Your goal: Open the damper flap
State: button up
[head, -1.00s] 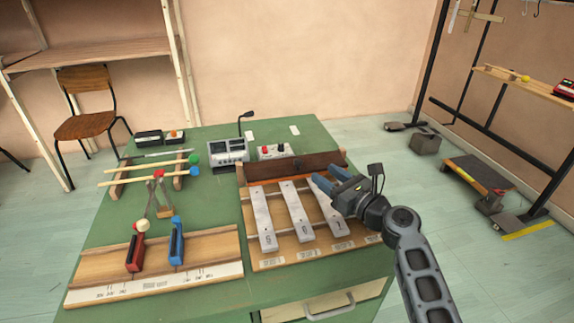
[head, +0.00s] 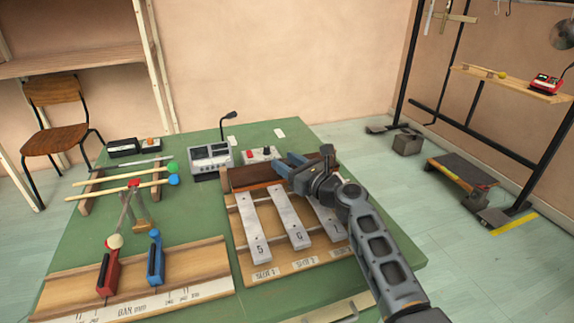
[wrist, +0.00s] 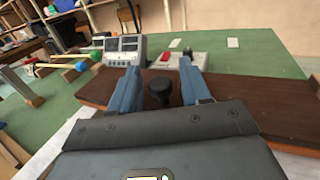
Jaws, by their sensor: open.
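The damper flap (head: 243,176) is a dark brown board across the far end of the metal bars. It spans the wrist view (wrist: 235,112) from side to side. Its black round knob (wrist: 160,90) shows in the wrist view between my two blue fingers, with a gap on each side. My gripper (head: 284,161) is open and over the flap's middle in the head view, hiding the knob there. The fingers also show in the wrist view (wrist: 158,72); they do not visibly touch the knob.
Numbered metal bars (head: 250,222) lie on a wooden frame in front of the flap. A grey meter box (head: 208,158) and a red-buttoned control box (head: 261,154) stand just behind it. Mallets (head: 120,186) and a slider board (head: 150,283) lie left on the green table.

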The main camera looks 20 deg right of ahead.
jog(key=shift+w, duration=0.1)
grip_shut()
dwell(0.4)
